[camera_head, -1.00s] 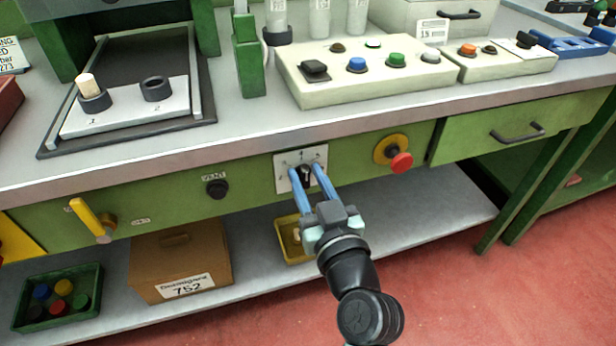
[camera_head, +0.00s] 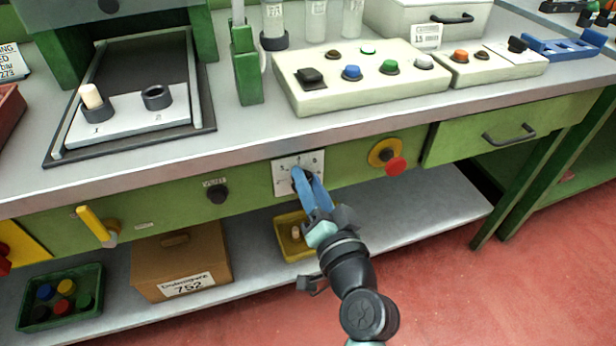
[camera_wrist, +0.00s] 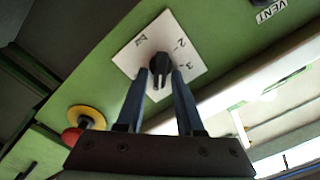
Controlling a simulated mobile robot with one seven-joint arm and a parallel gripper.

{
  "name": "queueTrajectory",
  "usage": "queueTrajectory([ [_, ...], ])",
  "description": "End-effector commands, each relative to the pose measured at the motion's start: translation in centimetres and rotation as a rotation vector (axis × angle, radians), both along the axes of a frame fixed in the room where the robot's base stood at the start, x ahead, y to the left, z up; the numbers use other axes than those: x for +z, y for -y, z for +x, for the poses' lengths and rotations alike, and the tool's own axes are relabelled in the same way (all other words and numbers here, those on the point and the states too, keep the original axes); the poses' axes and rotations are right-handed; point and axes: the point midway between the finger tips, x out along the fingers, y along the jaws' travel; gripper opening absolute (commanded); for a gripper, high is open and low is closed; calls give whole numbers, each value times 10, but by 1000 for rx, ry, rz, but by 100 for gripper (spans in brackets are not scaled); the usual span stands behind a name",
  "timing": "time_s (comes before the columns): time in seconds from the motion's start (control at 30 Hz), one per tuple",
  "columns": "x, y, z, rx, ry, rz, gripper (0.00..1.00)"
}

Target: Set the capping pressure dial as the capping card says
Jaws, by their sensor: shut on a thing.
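The dial is a black knob (camera_wrist: 160,66) on a square white plate (camera_head: 286,163) on the green front of the bench. In the wrist view the plate (camera_wrist: 136,56) looks tilted and shows marks, a 2 and a 3 among them. My gripper (camera_head: 303,175) has its blue fingers at the knob, and in the wrist view they (camera_wrist: 161,76) lie on either side of it, shut on it. The fingers mostly hide the knob in the head view. I cannot tell which mark it points to.
A red button on a yellow base (camera_head: 388,154) sticks out right of the dial. A black vent knob (camera_head: 217,192) and a yellow lever (camera_head: 92,222) are to its left. Below, a shelf holds a yellow bin (camera_head: 292,240) and a cardboard box (camera_head: 180,262).

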Motion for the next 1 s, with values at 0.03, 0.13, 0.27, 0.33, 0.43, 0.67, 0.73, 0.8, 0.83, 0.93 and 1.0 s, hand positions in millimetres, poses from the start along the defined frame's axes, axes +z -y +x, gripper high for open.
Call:
queueTrajectory([
  [0.03,1,1,0,0,-15,42,0],
  [0.13,0,1,0,-1,-45,132,0],
  [0.27,-1,2,0,-1,-84,250,0],
  [0.33,-1,2,0,-1,-104,313,0],
  [0.43,-3,3,0,-2,-134,403,0],
  [0.67,-5,3,0,-2,-200,606,0],
  [0.73,-5,3,0,-1,-217,662,0],
  [0.8,-6,4,1,-2,-235,714,0],
  [0.83,-7,4,1,-2,-241,735,0],
  [0.93,-7,4,1,-2,-261,798,0],
  [1.0,-8,4,1,-2,-274,835,0],
])
